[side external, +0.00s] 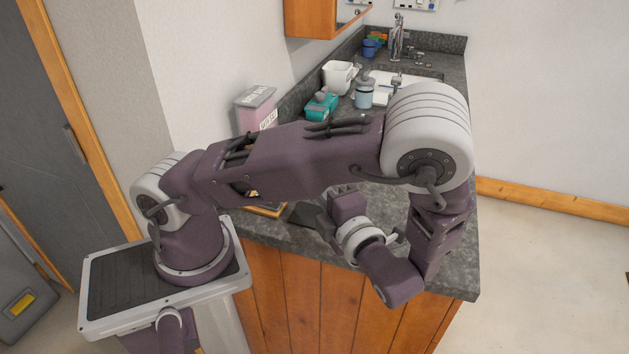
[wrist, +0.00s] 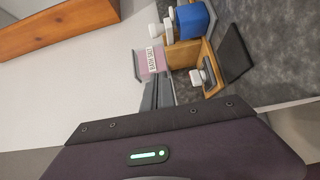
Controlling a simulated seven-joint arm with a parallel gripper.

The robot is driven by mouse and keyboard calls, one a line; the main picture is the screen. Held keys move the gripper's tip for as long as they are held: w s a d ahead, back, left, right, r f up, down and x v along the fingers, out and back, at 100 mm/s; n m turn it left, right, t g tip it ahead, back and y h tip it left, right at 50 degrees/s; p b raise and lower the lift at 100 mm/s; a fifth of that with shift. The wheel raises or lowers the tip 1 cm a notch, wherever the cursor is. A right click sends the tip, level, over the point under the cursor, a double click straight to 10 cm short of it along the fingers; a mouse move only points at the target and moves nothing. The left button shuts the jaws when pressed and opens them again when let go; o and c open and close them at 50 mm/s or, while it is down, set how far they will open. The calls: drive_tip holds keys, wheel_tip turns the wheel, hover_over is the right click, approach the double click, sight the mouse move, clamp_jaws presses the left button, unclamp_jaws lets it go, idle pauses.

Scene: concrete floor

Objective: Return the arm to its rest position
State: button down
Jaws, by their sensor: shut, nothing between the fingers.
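My gripper (wrist: 157,84) shows as grey fingers in the wrist view. The fingers are together, with nothing held between them. In the side view my purple and white arm stretches from its pedestal at the left across the counter (side external: 462,270). The elbow is raised and the forearm folds down and back to the left. The gripper end hangs near the counter's front edge, and its fingers are hard to make out there.
A pink labelled box (side external: 257,107), teal container (side external: 321,105), white pitcher (side external: 338,77) and soap bottle (side external: 364,92) stand behind my arm. The wrist view shows a blue item (wrist: 191,20), wooden holder (wrist: 183,54) and dark slab (wrist: 234,53). Floor at the right is clear.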

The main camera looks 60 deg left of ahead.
drive_tip(key=s+d+r+n+t+h, duration=0.3)
drive_tip(key=r+n+h, duration=0.4)
drive_tip(key=n, duration=1.1)
drive_tip(key=s+d+r+n+t+h, duration=0.3)
drive_tip(key=s+d+r+n+h, duration=0.2)
drive_tip(key=n+h, duration=0.6)
drive_tip(key=s+r+n, duration=0.1)
drive_tip(key=r+n, duration=0.1)
drive_tip(key=n, duration=0.4)
drive_tip(key=shift+d+n, duration=0.15)
drive_tip(key=shift+n, duration=0.25)
